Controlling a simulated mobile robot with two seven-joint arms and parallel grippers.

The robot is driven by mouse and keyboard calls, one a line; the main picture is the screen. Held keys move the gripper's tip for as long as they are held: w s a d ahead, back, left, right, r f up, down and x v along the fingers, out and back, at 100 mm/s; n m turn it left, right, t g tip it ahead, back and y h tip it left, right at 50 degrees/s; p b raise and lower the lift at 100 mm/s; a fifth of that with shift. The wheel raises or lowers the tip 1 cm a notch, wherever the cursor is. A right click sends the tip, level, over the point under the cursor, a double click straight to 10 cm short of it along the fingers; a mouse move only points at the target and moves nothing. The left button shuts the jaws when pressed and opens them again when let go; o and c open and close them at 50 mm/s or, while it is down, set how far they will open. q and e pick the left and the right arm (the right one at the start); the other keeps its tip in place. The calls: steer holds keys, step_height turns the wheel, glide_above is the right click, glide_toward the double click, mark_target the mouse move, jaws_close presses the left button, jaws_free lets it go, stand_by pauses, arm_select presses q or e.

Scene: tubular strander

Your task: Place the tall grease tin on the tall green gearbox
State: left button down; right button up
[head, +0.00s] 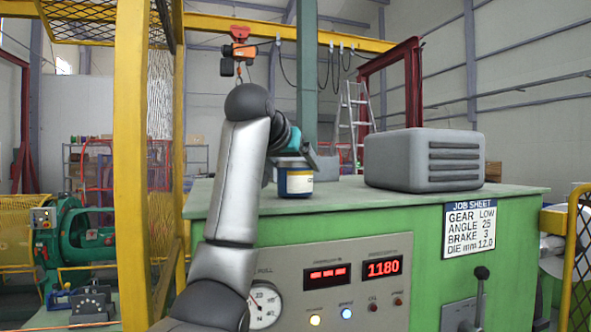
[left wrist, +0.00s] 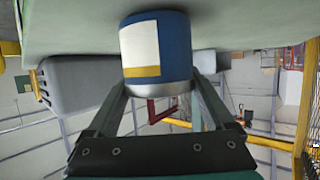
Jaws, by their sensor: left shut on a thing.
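The grease tin (head: 297,182) is blue with a pale label and a yellow band. It is upright at the top of the tall green gearbox (head: 330,203), near its left part. My left gripper (head: 298,161) comes in from the left and is shut on the tin. In the left wrist view the tin (left wrist: 157,48) sits between the two fingers (left wrist: 158,95), with its base against the green top. I cannot tell whether a small gap is left under it. My right gripper is not in view.
A grey ribbed housing (head: 425,160) stands on the gearbox top to the right of the tin. The top between them is clear. A yellow post (head: 131,160) stands at left. A lever (head: 480,290), a job sheet (head: 469,229) and displays (head: 384,268) are on the front.

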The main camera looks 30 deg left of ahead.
arm_select(q)
steer(key=shift+s+f, duration=0.1)
steer(key=shift+f, duration=0.15)
jaws_free()
